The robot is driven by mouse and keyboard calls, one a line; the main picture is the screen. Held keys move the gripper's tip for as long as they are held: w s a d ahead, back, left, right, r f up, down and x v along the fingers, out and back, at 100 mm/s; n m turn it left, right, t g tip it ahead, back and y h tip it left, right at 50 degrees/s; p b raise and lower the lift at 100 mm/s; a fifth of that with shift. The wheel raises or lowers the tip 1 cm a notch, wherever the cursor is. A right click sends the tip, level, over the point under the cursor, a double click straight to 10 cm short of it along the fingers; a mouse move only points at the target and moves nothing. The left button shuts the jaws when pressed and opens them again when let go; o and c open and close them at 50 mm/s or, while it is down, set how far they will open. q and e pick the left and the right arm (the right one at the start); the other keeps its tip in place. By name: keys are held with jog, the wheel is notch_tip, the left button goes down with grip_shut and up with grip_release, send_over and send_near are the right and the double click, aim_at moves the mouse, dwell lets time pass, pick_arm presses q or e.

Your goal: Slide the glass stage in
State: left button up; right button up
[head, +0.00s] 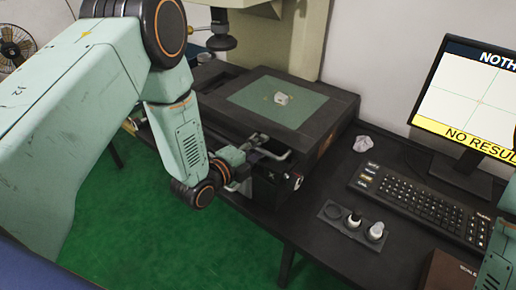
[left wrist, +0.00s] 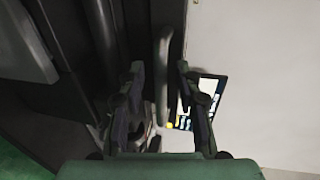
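The glass stage (head: 278,101) is a greenish pane in a thick black frame on the measuring machine. A small pale ring-like part (head: 281,98) sits on the pane. A handle (head: 278,158) juts from the stage's front. My left gripper (head: 262,150) is at this handle. In the left wrist view a dark upright bar (left wrist: 163,75), seemingly the handle, stands between the fingers of my left gripper (left wrist: 160,70). The fingers are apart, with gaps visible beside the bar. My right gripper is out of view; only a piece of that arm shows at the lower right.
The machine's column (head: 305,35) and dark lens head (head: 220,40) rise behind the stage. A monitor (head: 470,95) reading "NO RESULT", a keyboard (head: 420,203), a holder with small parts (head: 350,222) and crumpled paper (head: 363,144) occupy the right side. Green floor lies in front.

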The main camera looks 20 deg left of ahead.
pick_arm(q)
jog(key=shift+c, duration=0.3)
jog(key=shift+d+r, duration=0.1)
jog(key=shift+d, duration=0.05)
jog(key=c, duration=0.3)
grip_shut()
